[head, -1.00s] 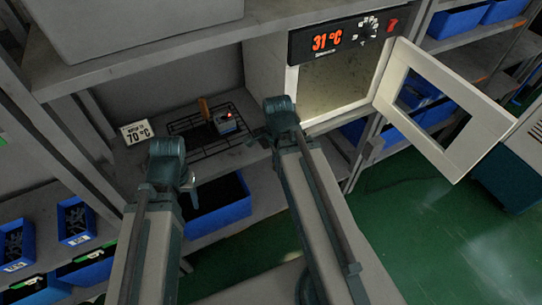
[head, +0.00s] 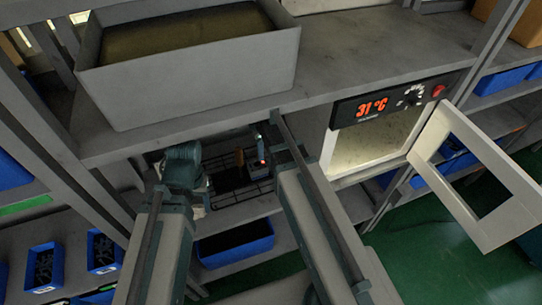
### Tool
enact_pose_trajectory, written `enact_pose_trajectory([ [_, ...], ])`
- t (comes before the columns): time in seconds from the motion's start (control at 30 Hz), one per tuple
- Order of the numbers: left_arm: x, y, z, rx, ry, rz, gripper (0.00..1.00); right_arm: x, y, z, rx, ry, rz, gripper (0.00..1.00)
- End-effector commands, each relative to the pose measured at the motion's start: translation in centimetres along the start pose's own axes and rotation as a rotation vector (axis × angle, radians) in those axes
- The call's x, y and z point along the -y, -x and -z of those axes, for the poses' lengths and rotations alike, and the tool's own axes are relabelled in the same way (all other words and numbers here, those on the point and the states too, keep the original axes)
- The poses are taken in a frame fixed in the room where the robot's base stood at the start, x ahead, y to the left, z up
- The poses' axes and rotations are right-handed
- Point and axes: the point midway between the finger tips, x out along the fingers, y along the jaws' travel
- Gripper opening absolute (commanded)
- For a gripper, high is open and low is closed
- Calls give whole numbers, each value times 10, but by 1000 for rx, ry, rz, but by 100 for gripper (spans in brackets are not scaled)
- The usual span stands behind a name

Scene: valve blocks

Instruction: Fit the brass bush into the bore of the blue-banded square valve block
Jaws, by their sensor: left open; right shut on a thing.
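A small block with a blue side (head: 258,170) and a red glowing spot on top sits on a dark wire rack (head: 235,200) on the shelf, beneath the upper board. An upright orange-brown piece (head: 239,157) stands just left of it. My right gripper (head: 260,143) is at the block, just above the red spot, largely hidden by its own arm. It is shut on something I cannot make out. Whether it touches the block is unclear. I cannot make out the brass bush or the bore. My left gripper (head: 203,203) is open and empty at the rack's left edge.
A grey bin (head: 190,85) stands on the upper board, whose front edge overhangs the rack. Right of the rack is an oven (head: 372,135) reading 31 °C, its door (head: 470,175) swung open. A blue bin (head: 235,245) sits below the rack.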

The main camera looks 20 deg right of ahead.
Motion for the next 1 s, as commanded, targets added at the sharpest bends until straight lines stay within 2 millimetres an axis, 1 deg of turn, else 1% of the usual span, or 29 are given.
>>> enact_pose_trajectory([
  [0.03,0,5,0,0,0,0,62,4,5,-3,0,0,0,0],
  [0.1,0,6,-1,0,0,0,62,6,6,-6,0,-1,0,0],
  [0.57,0,6,-1,0,0,0,62,7,6,-8,0,-2,0,0],
  [0.77,0,-1,0,0,0,0,62,7,-1,-8,0,-2,0,0],
  [1.0,-2,-19,1,0,1,0,62,7,-19,-8,0,-2,0,0],
])
